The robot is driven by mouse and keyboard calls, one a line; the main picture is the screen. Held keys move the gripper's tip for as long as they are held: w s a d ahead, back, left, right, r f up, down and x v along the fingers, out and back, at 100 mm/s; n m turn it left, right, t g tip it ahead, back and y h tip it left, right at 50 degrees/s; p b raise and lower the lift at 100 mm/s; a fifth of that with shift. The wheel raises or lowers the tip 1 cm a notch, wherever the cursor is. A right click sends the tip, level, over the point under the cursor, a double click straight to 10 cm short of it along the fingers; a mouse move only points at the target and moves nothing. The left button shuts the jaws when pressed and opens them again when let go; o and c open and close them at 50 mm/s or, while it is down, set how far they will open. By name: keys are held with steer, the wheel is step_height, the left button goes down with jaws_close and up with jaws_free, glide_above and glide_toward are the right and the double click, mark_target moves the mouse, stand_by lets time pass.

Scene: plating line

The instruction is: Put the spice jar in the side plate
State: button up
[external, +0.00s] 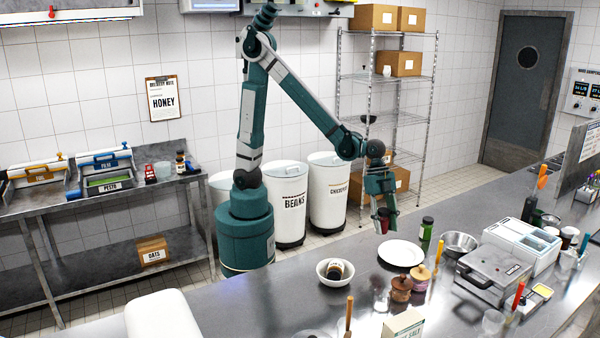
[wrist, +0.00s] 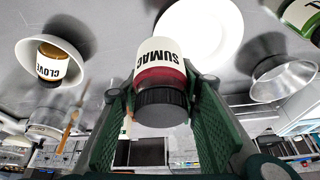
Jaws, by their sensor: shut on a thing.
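My gripper (external: 381,208) is shut on a spice jar labelled SUMAC, with a dark red body, white label and black lid; the jar (wrist: 161,82) sits between the green finger pads in the wrist view. The gripper (wrist: 160,115) points down over the counter, just behind the side plate. The side plate (external: 401,253) is white, round and empty, lying on the counter; it also shows in the wrist view (wrist: 222,40), partly behind the jar. In the external view the held jar is small and mostly hidden by the fingers.
A white bowl (external: 323,274) holds a jar labelled CLOVE (wrist: 52,65). A green jar (external: 427,230) and a metal bowl (external: 459,243) stand right of the plate. Wooden mills (external: 401,288) stand in front of it.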

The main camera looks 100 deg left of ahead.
steer(key=w+a+p, duration=0.1)
steer(key=w+p, duration=0.3)
steer(key=w, duration=0.5)
steer(key=shift+f+p, duration=0.3)
steer(key=shift+p, duration=0.05)
glide_toward(407, 261)
steer(key=shift+w+d+f, duration=0.2)
steer(key=shift+w+d, duration=0.4)
steer(key=shift+d, duration=0.1)
steer(key=shift+f, duration=2.1)
steer(key=shift+f+b, duration=0.15)
steer(key=shift+b, duration=0.15)
steer(key=o, duration=1)
